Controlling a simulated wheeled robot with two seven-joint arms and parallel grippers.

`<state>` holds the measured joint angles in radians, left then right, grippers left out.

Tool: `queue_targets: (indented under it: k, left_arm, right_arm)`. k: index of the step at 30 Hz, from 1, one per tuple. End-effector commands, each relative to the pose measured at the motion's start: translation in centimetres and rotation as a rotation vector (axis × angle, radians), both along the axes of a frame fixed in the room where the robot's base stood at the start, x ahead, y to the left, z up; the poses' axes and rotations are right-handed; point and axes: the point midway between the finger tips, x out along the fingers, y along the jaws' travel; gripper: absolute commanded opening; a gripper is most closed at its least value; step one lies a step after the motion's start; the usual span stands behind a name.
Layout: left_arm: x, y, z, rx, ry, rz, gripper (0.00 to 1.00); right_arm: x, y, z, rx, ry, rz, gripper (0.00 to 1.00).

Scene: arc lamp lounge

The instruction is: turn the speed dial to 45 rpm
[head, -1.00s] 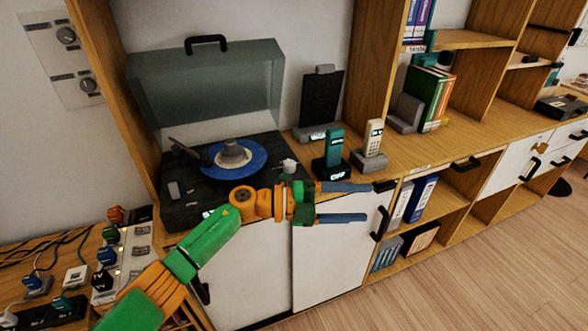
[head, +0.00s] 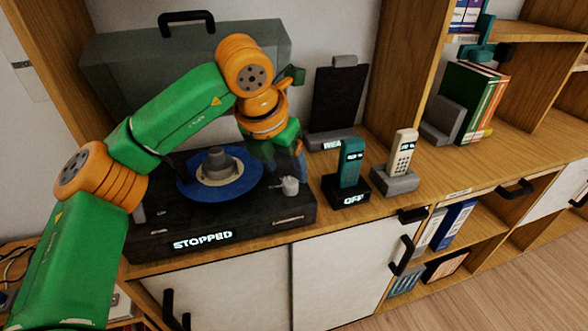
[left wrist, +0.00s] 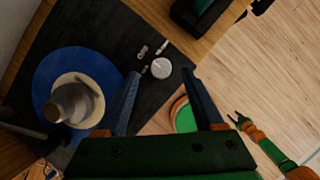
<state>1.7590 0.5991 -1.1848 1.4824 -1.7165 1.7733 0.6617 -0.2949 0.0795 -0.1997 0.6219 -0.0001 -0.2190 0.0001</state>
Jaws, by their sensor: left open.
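The black record player (head: 150,235) stands on the cabinet with a blue record (head: 250,182) on it and a lit "STOPPED" sign on its front. A small pale round dial (head: 290,186) sits near its right front corner; it also shows in the left wrist view (left wrist: 161,67). My left gripper (head: 299,172) is above the player's right side, fingers pointing down, partly hidden behind my wrist. In the left wrist view its open fingers (left wrist: 162,73) appear on either side of the dial, and touching cannot be told. My right gripper (left wrist: 238,119) shows small over the floor.
The player's clear lid (head: 190,65) stands open behind. A teal handset (head: 350,165) on a base marked "OFF" and a cream handset (head: 402,152) stand close to its right. A dark upright board (head: 338,98) is behind them.

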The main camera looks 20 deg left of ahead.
Motion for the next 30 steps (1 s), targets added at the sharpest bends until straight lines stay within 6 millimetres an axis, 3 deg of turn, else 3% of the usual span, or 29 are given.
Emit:
queue_targets:
  k: [6, 14, 15, 21, 23, 30]
  left_arm:
    - [1.3, -0.3, -3.3, -0.002, 0.003, -0.002, 0.69]
    - [1.6, -0.4, -3.9, -0.003, 0.001, -0.002, 0.69]
    - [1.5, -0.4, -3.9, -0.003, 0.001, -0.002, 0.66]
    - [1.5, -0.4, -3.8, -0.004, 0.001, -0.003, 0.12]
    - [1.5, -0.4, -3.8, -0.004, 0.001, -0.003, 0.00]
    - [1.5, -0.4, -3.8, -0.005, 0.001, -0.015, 0.00]
  right_arm:
    - [-0.9, 0.0, 0.2, -0.002, 0.017, 0.000, 0.50]
    - [-0.5, 0.0, 0.2, -0.001, 0.010, 0.000, 0.50]
    - [-0.5, 0.0, 0.2, -0.001, 0.010, 0.000, 0.50]
    - [-0.5, 0.0, 0.2, -0.001, 0.008, 0.000, 0.50]
    - [-0.4, 0.0, 0.2, -0.001, 0.008, 0.001, 0.50]
    - [-0.4, 0.0, 0.3, -0.001, 0.007, 0.001, 0.50]
